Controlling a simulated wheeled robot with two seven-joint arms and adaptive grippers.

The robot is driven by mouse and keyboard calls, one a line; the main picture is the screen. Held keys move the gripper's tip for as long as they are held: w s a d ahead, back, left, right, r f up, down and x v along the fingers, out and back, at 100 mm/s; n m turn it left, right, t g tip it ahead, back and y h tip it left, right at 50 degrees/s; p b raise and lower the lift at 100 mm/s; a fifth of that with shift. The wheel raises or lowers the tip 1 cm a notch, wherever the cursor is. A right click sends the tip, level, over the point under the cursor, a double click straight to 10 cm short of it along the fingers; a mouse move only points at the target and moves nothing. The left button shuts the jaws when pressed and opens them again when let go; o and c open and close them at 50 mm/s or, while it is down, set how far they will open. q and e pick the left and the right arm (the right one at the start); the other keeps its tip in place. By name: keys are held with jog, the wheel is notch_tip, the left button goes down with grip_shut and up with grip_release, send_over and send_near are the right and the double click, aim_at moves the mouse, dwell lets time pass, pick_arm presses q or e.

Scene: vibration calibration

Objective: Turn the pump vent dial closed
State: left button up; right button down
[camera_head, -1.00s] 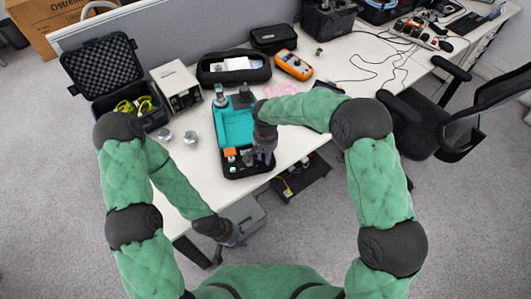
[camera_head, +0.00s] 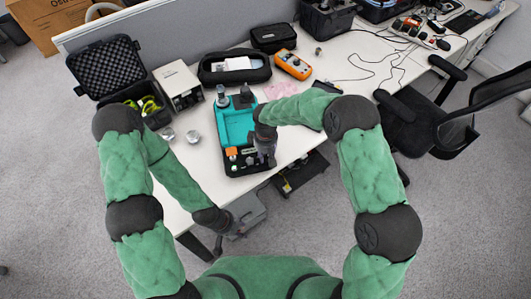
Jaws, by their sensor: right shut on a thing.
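The pump (camera_head: 236,127) is a teal and black unit near the front edge of the table, with metal and black fittings at its far end. Its near end is a black panel with an orange block (camera_head: 231,152) and small pale knobs. My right gripper (camera_head: 268,160) points down at the right side of this panel and is shut on what appears to be the vent dial. The dial itself is hidden by the gripper, so its angle cannot be seen. My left gripper (camera_head: 236,232) hangs off the front edge of the table, away from the pump; its fingers are too small to read.
An open black case (camera_head: 105,66) with yellow-green items, a white box (camera_head: 178,85) and two metal cylinders (camera_head: 193,137) stand left of the pump. A black pouch (camera_head: 234,67) and an orange meter (camera_head: 293,64) lie behind it. An office chair (camera_head: 455,130) stands at the right.

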aim_at(266, 156)
jog(key=shift+s+d+n+p, duration=0.1)
jog(key=shift+n+p, duration=0.3)
jog(key=shift+n, duration=0.7)
jog(key=shift+f, duration=0.1)
jog(key=c, duration=1)
grip_release()
jog(key=shift+c, duration=0.2)
jog(key=shift+r, duration=0.35)
notch_tip(266, 156, up, 11)
jog(key=shift+r, duration=0.2)
